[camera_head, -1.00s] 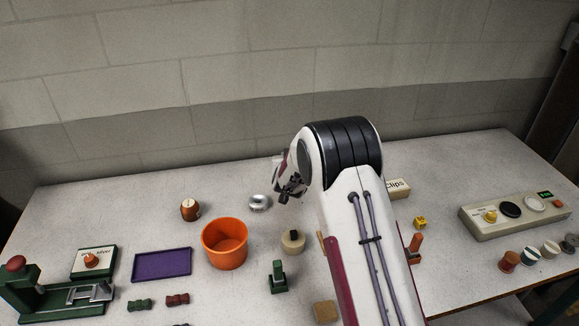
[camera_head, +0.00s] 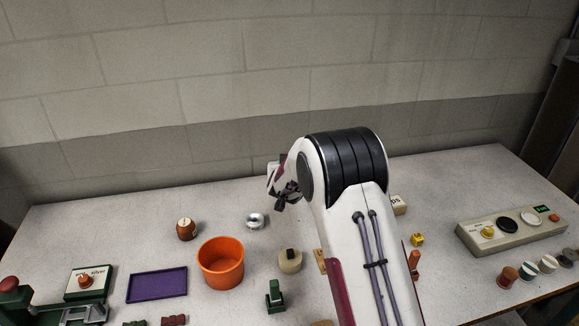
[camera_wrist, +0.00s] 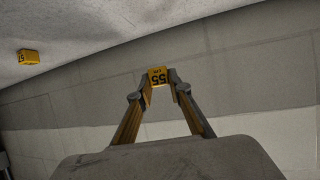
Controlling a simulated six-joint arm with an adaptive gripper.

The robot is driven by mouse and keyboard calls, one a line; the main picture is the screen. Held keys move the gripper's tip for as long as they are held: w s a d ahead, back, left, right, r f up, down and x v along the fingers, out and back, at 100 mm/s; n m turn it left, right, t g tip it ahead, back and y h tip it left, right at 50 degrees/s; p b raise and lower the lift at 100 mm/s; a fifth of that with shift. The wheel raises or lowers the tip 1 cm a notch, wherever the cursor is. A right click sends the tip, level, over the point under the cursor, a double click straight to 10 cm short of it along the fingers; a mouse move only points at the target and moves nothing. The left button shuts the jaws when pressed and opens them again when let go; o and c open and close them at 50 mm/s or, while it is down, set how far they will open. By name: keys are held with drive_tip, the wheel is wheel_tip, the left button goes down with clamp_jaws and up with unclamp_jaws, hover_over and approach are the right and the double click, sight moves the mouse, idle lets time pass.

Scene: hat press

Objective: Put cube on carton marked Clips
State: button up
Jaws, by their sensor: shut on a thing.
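In the wrist view my gripper (camera_wrist: 158,80) is shut on a yellow cube (camera_wrist: 157,76) with dark "55" marking, held between the fingertips. In the head view my gripper (camera_head: 287,194) is raised near the back of the table, left of my arm; the held cube cannot be made out there. The carton marked Clips (camera_head: 399,204) stands right of my arm, mostly hidden behind it, with only "ps" showing. A second yellow cube (camera_head: 417,240) sits on the table in front of the carton; a marked yellow cube also shows in the wrist view (camera_wrist: 28,57).
An orange bucket (camera_head: 221,280), a purple tray (camera_head: 157,285), a brown pot (camera_head: 186,229) and a silver round piece (camera_head: 255,221) lie left of my arm. A beige button panel (camera_head: 511,231) and several spools stand at right. The wall is close behind.

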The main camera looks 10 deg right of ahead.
drive_tip(key=shift+d, duration=0.15)
drive_tip(key=s+d+r+m+g+h, duration=0.1)
drive_tip(key=s+d+r, duration=0.15)
drive_tip(key=d, duration=0.85)
drive_tip(key=s+d+r+m+h, duration=0.1)
drive_tip(key=s+d+r+h, duration=0.15)
drive_tip(key=d, duration=0.85)
drive_tip(key=s+d, duration=0.7)
drive_tip(key=s, duration=0.4)
drive_tip(key=shift+d+f+y, duration=0.2)
drive_tip(key=shift+f+y, duration=0.2)
drive_tip(key=shift+y, duration=0.05)
